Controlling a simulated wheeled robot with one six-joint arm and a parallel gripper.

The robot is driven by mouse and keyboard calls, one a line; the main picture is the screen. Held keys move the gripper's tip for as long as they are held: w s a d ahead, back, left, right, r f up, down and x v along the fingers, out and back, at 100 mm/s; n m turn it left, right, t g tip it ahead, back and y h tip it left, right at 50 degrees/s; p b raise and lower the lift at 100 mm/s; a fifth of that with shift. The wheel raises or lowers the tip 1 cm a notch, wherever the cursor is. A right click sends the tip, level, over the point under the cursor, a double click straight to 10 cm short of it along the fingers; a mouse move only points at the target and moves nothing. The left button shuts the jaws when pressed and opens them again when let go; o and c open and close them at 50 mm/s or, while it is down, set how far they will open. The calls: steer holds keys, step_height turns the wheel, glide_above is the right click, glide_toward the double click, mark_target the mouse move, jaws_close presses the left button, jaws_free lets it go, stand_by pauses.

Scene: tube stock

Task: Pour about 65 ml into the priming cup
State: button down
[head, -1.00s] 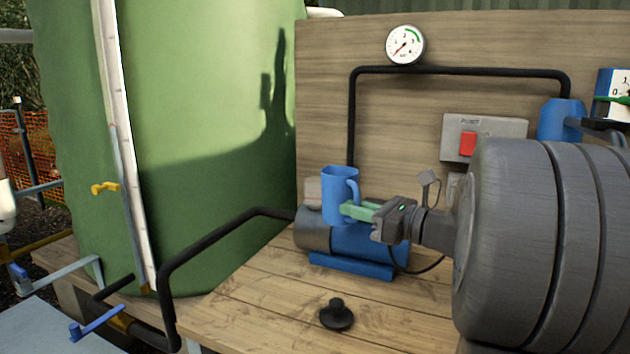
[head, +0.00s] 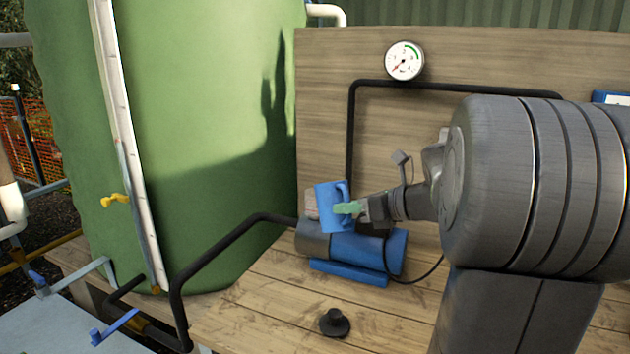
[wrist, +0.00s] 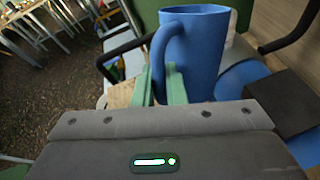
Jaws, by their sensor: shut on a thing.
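A blue jug (head: 330,208) is in my gripper (head: 350,208), whose green fingers are shut on its handle side. The jug leans slightly to the left, above the blue pump (head: 358,252). A pale cup-like thing (head: 311,204), perhaps the priming cup, shows behind the jug's left side and is mostly hidden. In the wrist view the jug (wrist: 196,55) stands beyond the green fingers (wrist: 162,84), with a pale thing partly hidden at its right. The liquid inside the jug and any stream cannot be seen.
A black knobbed cap (head: 335,322) lies on the wooden bench (head: 265,318). A black pipe (head: 215,248) runs to the pump from the left. A large green tank (head: 200,140) stands at the left. A gauge (head: 405,60) is on the back board.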

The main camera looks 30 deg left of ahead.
mark_target(339, 184)
steer(key=shift+w+a+r+m+g+h+p, duration=0.4)
steer(key=shift+w+a+r+h+p, duration=0.25)
steer(key=shift+p, duration=1)
steer(key=shift+w+a+r+m+g+h+p, duration=0.25)
steer(key=shift+a+h+p, duration=0.2)
steer(key=shift+p, duration=0.45)
steer(key=shift+w+a+r+m+g+h+p, duration=0.1)
steer(key=shift+w+a+r+g+h+p, duration=0.2)
steer(key=shift+p, duration=0.55)
steer(key=shift+w+a+r+p, duration=0.1)
steer(key=shift+a+p, duration=0.15)
steer(key=shift+p, duration=0.1)
steer(key=shift+w+a+r+h+p, duration=0.25)
steer(key=shift+h+p, duration=0.15)
steer(key=shift+p, duration=0.8)
steer(key=shift+w+a+r+m+g+h+p, duration=0.25)
steer(key=shift+r+h+p, duration=0.35)
steer(key=shift+p, duration=2.65)
